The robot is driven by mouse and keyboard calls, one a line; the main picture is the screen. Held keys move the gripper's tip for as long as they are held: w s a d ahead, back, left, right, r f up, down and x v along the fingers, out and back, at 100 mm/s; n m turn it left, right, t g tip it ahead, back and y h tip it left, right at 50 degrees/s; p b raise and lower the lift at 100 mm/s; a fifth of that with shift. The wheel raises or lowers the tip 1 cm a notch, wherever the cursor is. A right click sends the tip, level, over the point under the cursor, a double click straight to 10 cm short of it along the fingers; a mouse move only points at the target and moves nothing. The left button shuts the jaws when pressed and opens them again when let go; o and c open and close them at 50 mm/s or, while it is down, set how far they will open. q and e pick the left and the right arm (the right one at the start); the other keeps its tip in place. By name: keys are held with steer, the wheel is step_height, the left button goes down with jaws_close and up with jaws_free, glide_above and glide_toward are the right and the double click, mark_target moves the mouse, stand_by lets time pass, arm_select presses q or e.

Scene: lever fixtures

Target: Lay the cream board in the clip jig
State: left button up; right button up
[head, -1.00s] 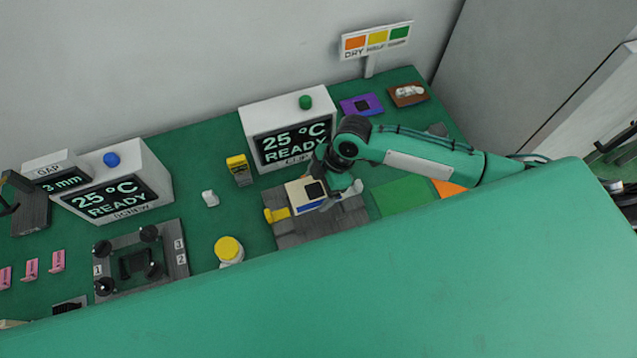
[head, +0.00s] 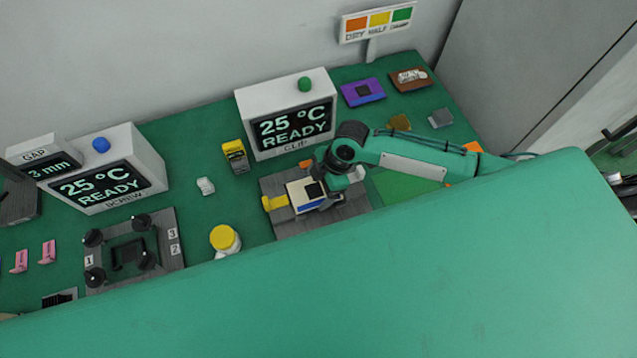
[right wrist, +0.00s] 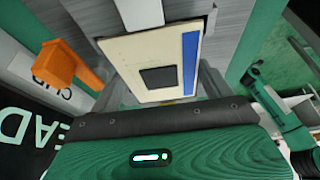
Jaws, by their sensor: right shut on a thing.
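The cream board (head: 298,191), with a dark square chip and a blue stripe, is over the clip jig (head: 287,226), a grey slatted plate. My right gripper (head: 330,197) is shut on the board's right part; its fingertips are mostly hidden by the arm. In the right wrist view the board (right wrist: 122,62) fills the middle, over grey jig surface. I cannot tell whether it touches the jig. A yellow clip (head: 275,203) is at the board's left, and an orange clip (head: 306,165) stands behind it, also in the right wrist view (right wrist: 62,66). My left gripper is not in view.
The CLIP display box (head: 290,120) stands close behind the jig. A yellow-capped bottle (head: 225,239) is left of it, with a small white piece (head: 205,186) and a yellow-black device (head: 235,156) behind. The screw jig (head: 130,252) is farther left.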

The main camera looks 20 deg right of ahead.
steer(key=shift+f, duration=0.3)
steer(key=o, duration=0.9)
steer(key=shift+o, duration=0.2)
steer(key=shift+r, duration=0.15)
steer(key=b+v, duration=0.3)
steer(key=v, duration=1)
steer(key=shift+d+r, duration=0.2)
